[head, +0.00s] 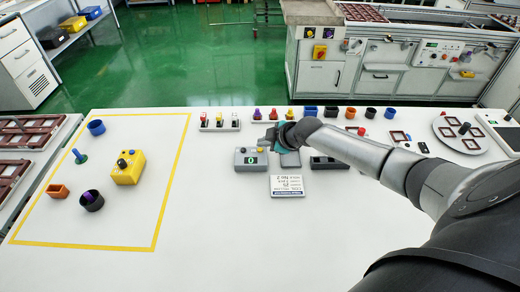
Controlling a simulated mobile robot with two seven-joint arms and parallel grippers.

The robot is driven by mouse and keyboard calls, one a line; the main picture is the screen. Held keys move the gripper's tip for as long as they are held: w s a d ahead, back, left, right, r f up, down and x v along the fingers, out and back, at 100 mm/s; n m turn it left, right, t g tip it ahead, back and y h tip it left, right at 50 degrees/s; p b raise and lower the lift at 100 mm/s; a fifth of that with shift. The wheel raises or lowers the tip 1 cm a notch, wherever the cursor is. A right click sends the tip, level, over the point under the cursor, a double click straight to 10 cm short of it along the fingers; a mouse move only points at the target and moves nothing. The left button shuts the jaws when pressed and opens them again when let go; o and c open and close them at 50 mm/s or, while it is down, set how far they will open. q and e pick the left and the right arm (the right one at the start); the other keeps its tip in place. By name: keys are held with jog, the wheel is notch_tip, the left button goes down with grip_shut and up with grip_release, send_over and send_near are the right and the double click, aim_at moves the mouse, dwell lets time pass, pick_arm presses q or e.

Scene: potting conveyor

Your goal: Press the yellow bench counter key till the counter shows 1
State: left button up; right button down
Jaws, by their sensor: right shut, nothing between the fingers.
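The bench counter is a grey box (243,164) in the middle of the white table. Its small dark display with green lettering (251,161) appears to read 0. A yellow key (261,150) shows on the right part of its top. My right gripper (270,143) is shut and empty, reaching in from the right. Its fingertips are just behind and right of the yellow key, and I cannot tell whether they touch it. The wrist and forearm hide what lies under them. My left gripper is not in view.
A white label card (287,186) lies in front of the counter, and a dark box (325,163) stands to its right. Several small coloured pots line the back edge. A yellow box (128,168) stands inside the yellow-taped area at left. The front middle is clear.

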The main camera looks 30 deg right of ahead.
jog(key=shift+f, duration=0.3)
jog(key=shift+f+b, duration=0.4)
jog(key=shift+b, duration=0.05)
dwell(0.5)
jog(key=shift+r, duration=0.15)
jog(key=shift+r+p, duration=0.65)
jog(key=shift+p, duration=0.1)
notch_tip(320, 180, up, 5)
jog(key=p, duration=0.4)
jog(key=shift+r+p, duration=0.1)
jog(key=shift+p, duration=0.25)
dwell(0.5)
